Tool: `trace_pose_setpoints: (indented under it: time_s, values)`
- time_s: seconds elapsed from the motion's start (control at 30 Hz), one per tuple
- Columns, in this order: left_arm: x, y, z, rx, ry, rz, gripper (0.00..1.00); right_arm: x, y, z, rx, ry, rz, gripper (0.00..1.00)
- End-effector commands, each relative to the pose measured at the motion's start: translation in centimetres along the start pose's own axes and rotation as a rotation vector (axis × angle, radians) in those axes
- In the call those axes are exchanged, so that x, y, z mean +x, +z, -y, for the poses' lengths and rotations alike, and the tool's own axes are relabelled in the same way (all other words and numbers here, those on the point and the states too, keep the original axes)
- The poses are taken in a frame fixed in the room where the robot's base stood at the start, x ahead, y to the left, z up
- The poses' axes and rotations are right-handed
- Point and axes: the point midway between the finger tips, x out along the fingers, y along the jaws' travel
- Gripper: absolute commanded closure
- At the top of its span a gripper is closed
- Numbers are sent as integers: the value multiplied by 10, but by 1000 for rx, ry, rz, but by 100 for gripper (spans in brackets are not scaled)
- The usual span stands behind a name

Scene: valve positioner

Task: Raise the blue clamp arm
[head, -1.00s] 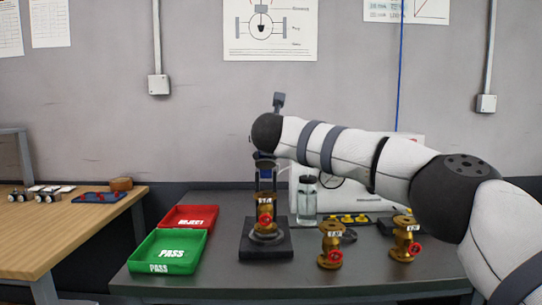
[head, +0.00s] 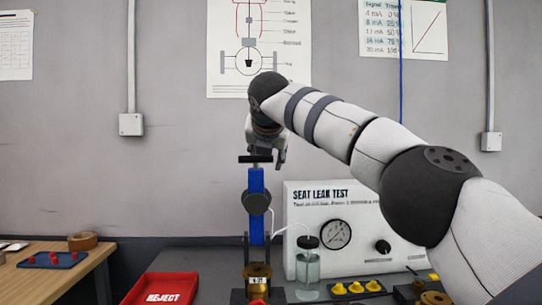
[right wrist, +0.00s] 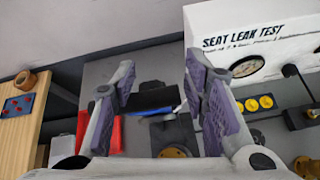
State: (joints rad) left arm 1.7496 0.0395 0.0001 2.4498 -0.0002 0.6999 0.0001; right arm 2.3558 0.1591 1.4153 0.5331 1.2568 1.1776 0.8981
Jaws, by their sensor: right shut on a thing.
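The blue clamp arm (head: 256,210) stands upright in the head view, above a brass valve (head: 258,278) in the fixture. A dark round part sits at its middle and a black crossbar handle (head: 255,159) at its top. My right gripper (head: 266,148) is at this handle, pointing down, and is shut on it. In the right wrist view, the purple-padded fingers of my right gripper (right wrist: 160,75) stand on either side of the black handle (right wrist: 150,99), with a sliver of blue beside it. My left gripper is not in view.
The white seat leak test box (head: 350,210) and a water jar (head: 307,262) stand just right of the clamp. Yellow-topped parts (head: 357,288) and another brass valve (head: 434,298) are farther right. A red reject tray (head: 163,290) lies left.

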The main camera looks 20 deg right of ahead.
Motion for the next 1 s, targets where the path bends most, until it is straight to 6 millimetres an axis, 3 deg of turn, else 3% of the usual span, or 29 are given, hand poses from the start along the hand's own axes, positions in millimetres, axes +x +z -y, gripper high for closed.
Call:
trace_pose_setpoints:
  time_s: [0.03, 0.47, 0.5, 0.7, 1.0]
  values:
    - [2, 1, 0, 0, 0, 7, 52, 4, -18, -20, -23, 36, -23, 100]
    - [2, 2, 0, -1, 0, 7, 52, 4, -20, -20, -23, 35, -26, 100]
    - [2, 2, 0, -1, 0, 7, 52, 4, -20, -20, -23, 35, -26, 53]
    - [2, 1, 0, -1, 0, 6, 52, 4, -19, -19, -22, 33, -25, 9]
    - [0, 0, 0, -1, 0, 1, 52, 0, -13, -15, -18, 27, -16, 9]
